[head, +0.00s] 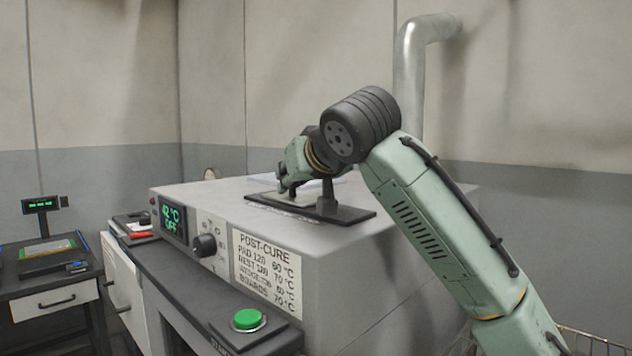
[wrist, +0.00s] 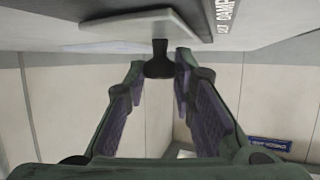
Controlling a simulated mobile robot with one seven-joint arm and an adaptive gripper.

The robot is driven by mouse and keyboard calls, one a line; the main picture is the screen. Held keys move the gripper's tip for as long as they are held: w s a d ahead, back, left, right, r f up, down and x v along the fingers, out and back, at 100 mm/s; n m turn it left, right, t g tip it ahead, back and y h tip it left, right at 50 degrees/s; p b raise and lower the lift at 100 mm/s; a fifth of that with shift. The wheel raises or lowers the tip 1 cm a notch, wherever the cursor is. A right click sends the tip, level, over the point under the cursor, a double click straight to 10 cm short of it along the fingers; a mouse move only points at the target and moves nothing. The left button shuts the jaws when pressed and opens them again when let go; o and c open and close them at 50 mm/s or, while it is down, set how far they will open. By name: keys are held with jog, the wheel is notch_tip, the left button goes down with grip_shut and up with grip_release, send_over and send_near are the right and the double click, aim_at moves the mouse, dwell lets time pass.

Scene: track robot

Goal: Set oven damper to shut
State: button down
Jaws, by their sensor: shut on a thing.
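The oven damper is a dark flat frame (head: 345,214) on top of the grey oven (head: 370,245), with a light plate in it. In the wrist view the pale damper plate (wrist: 125,30) has a black handle (wrist: 159,62) on it. My gripper (head: 287,186) is over the frame's left part in the head view. In the wrist view my gripper (wrist: 160,66) has its fingertips at both sides of the handle, shut on it. Part of a damper label (wrist: 226,12) shows there. My wrist and fingers hide part of the damper in the head view.
A metal duct (head: 411,80) rises behind my arm. A workbench (head: 50,290) stands at the left. The oven top's right side is clear.

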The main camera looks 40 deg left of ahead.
aim_at(282, 195)
jog(key=a, duration=0.3)
jog(key=shift+w+a, duration=0.15)
jog(key=shift+a, duration=0.1)
jog(key=shift+r, duration=0.15)
jog(key=c, duration=1.8)
grip_release()
jog(key=o, duration=0.4)
jog(key=shift+a, duration=0.15)
jog(key=v, duration=1.2)
